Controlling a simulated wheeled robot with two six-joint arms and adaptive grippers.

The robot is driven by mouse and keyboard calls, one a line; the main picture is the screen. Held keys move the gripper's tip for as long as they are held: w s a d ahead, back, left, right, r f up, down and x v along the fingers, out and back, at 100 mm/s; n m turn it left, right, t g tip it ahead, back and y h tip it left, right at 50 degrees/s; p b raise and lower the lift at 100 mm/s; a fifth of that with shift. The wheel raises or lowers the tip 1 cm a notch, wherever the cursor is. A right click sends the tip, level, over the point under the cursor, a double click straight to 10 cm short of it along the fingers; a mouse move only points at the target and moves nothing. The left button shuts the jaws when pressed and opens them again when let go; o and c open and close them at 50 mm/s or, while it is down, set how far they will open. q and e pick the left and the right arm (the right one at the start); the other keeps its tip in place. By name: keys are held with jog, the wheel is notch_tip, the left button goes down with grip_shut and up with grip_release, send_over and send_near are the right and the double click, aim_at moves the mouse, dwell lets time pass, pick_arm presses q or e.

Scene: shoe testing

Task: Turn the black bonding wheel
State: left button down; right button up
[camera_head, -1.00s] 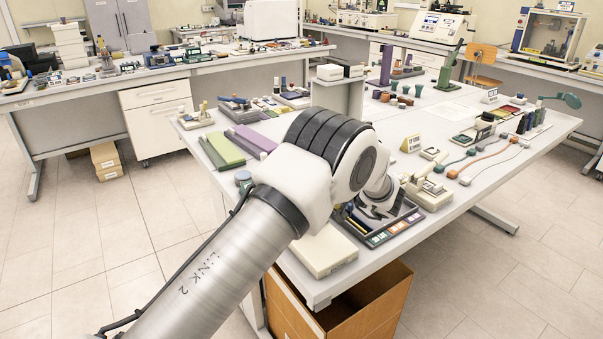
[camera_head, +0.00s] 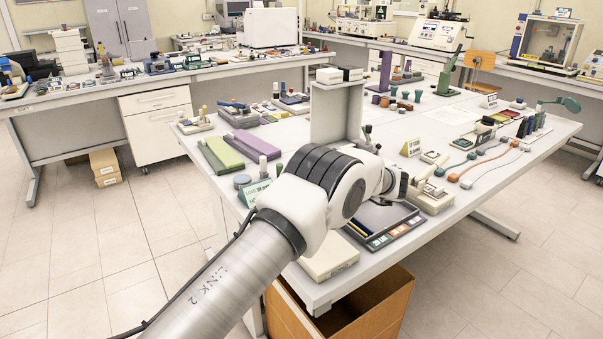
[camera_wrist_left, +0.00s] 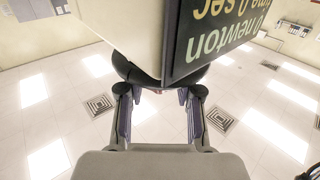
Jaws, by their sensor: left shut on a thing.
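In the left wrist view, my left gripper (camera_wrist_left: 158,98) has its two fingers on either side of a dark rounded part, which looks like the black bonding wheel (camera_wrist_left: 127,69). It is shut on it. Most of the wheel is hidden by the panel in front of it. A dark display (camera_wrist_left: 215,40) with upside-down lettering, "0 newton" and "0 sec", sits just above the fingers on a pale housing (camera_wrist_left: 120,30). In the head view my left arm reaches over the table's front part, and its own links hide the gripper and the wheel. My right gripper is not in view.
Around the arm on the table (camera_head: 480,185) are a green block (camera_head: 222,154), a green sign (camera_head: 257,192), a cream box (camera_head: 328,257), a dark tray (camera_head: 375,222) and a cream device (camera_head: 431,198). An open brown box (camera_head: 340,322) stands below the front edge.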

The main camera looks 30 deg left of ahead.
pick_arm(q)
jog(key=c, duration=0.7)
grip_release()
jog(key=shift+a, duration=0.15)
jog(key=shift+c, duration=0.2)
jog(key=v, duration=0.7)
